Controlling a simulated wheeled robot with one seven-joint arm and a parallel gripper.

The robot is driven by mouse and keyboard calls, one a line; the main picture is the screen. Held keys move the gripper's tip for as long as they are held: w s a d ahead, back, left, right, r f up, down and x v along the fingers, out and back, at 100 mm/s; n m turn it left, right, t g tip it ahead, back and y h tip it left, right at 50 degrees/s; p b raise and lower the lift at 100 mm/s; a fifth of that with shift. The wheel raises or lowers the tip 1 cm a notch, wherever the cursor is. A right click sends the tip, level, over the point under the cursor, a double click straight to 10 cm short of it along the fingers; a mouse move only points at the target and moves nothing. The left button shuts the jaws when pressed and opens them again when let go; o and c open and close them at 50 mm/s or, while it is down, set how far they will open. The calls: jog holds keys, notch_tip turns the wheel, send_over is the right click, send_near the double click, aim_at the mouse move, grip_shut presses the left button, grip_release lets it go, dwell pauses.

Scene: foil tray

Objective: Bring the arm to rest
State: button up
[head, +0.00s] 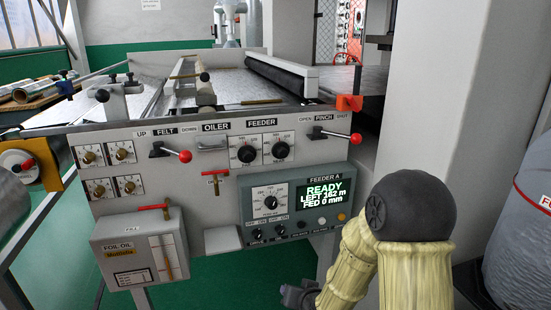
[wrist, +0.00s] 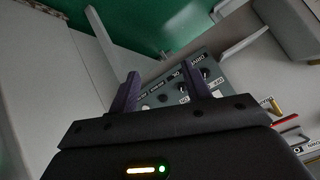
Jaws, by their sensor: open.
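My arm (head: 412,215), pale yellow with a dark round joint, is folded at the lower right of the head view, in front of the machine. My gripper (wrist: 163,82) shows in the wrist view with its two dark fingers apart and nothing between them. In the head view a dark part at the arm's lower end shows near the bottom edge, below the feeder panel; its fingers cannot be made out there. In the wrist view the feeder panel (wrist: 172,98) with its knobs lies beyond the fingers, apart from them as far as I can tell.
The machine front (head: 205,190) carries the feeder panel (head: 297,203), reading READY, LEFT 162 m, FED 0 mm. Red-tipped levers (head: 185,156) stick out from it. A foil oil box (head: 140,255) hangs at the lower left. A pale column (head: 455,100) stands right, beside a grey bulk (head: 520,235).

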jog(key=s+d+r+n+g+h, duration=0.1)
jog(key=s+d+r+g+h, duration=0.1)
jog(key=s+d+r+g, duration=0.45)
jog(key=s+d+r+n+g+h, duration=0.1)
jog(key=s+d, duration=0.2)
jog(key=s, duration=0.7)
notch_tip(320, 180, up, 31)
jog(key=p, duration=3.2)
jog(key=shift+d, duration=0.15)
jog(key=shift+s+t, duration=0.1)
jog(key=shift+t, duration=0.15)
